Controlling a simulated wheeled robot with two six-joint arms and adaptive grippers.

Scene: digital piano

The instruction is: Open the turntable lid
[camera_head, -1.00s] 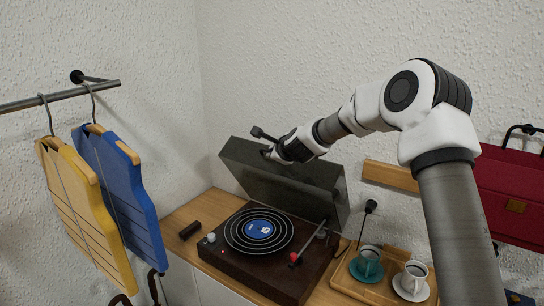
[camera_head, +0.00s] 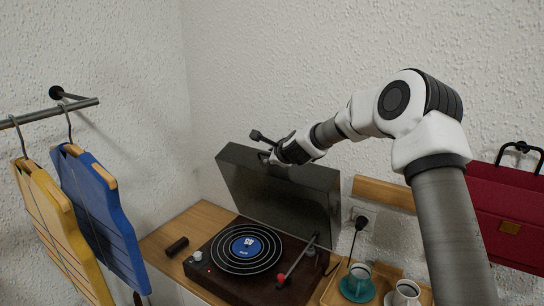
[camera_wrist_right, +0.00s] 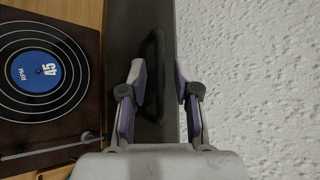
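The turntable (camera_head: 215,268) is a dark brown box with a black record (camera_head: 262,262) that has a blue label. Its dark grey lid (camera_head: 290,208) stands raised and steep at the back, near the wall. My right gripper (camera_head: 262,146) is at the lid's top edge, at the left part of that edge. In the right wrist view my right gripper (camera_wrist_right: 160,88) has its fingers apart. A dark loop handle (camera_wrist_right: 153,60) on the lid lies at the left finger, partly between the fingers. I cannot tell if they touch it. My left gripper is not in view.
A wooden tray (camera_head: 333,291) with a teal cup (camera_head: 358,281) and a white cup (camera_head: 405,293) is right of the turntable. A small dark cylinder (camera_head: 177,246) lies left of it. Yellow and blue hanging boards (camera_head: 98,208) are at left, a red bag (camera_head: 508,218) at right.

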